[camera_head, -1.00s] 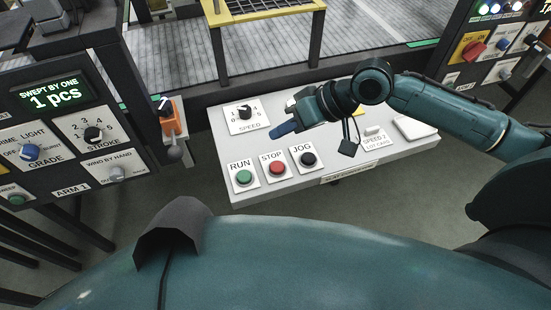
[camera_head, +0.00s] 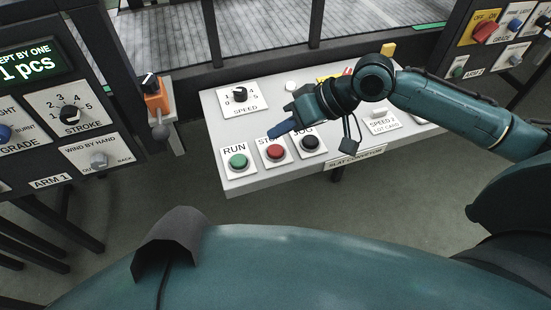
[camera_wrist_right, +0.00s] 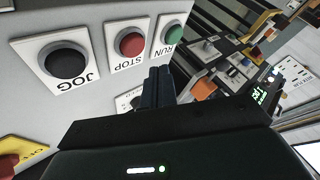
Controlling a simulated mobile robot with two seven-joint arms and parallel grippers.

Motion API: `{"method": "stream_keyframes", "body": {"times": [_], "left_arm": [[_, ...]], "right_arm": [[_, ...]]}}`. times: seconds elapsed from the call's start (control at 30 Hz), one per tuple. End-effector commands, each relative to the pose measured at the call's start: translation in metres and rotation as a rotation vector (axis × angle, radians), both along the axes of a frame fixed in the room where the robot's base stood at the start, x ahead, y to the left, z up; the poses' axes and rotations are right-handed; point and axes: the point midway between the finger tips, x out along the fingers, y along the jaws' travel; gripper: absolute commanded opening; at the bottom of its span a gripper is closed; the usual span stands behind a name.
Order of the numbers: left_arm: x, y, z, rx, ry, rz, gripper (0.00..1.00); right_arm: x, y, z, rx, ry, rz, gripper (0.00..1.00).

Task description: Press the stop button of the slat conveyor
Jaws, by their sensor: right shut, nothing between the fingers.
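The slat conveyor's light grey panel (camera_head: 236,186) stands in front of me. The red stop button (camera_head: 276,152) sits between the green run button (camera_head: 237,161) and the black jog button (camera_head: 310,143). My right gripper (camera_head: 278,130) is shut and empty, its tip over the STOP label and partly hiding it. In the right wrist view, the fingertips (camera_wrist_right: 160,72) point toward the stop button (camera_wrist_right: 131,44) and the run button (camera_wrist_right: 171,35), below both in the picture. They look apart from the red cap. My left gripper is not in view.
A speed knob (camera_head: 239,91) is at the back left of the panel. An orange box with a lever (camera_head: 157,101) stands left of it. The dark ARM 1 console (camera_head: 50,183) fills the left, and another console (camera_head: 485,50) is at the upper right.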

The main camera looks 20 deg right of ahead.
Motion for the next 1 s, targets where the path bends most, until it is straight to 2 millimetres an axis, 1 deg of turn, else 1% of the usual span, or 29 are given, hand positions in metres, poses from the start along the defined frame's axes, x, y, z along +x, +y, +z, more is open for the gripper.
{"method": "stream_keyframes", "body": {"times": [0.03, 0.1, 0.3, 1.0], "left_arm": [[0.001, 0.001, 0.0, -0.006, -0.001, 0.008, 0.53], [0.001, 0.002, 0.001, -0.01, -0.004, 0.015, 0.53], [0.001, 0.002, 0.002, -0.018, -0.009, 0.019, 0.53], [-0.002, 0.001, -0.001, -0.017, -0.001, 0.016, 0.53]], "right_arm": [[-0.001, 0.0, -0.007, 0.0, 0.004, 0.0, 0.0], [0.0, 0.0, -0.013, 0.0, 0.003, 0.0, 0.0], [0.0, 0.0, -0.022, 0.001, 0.002, 0.0, 0.0], [0.0, 0.0, -0.022, 0.001, 0.002, 0.0, 0.0]]}}
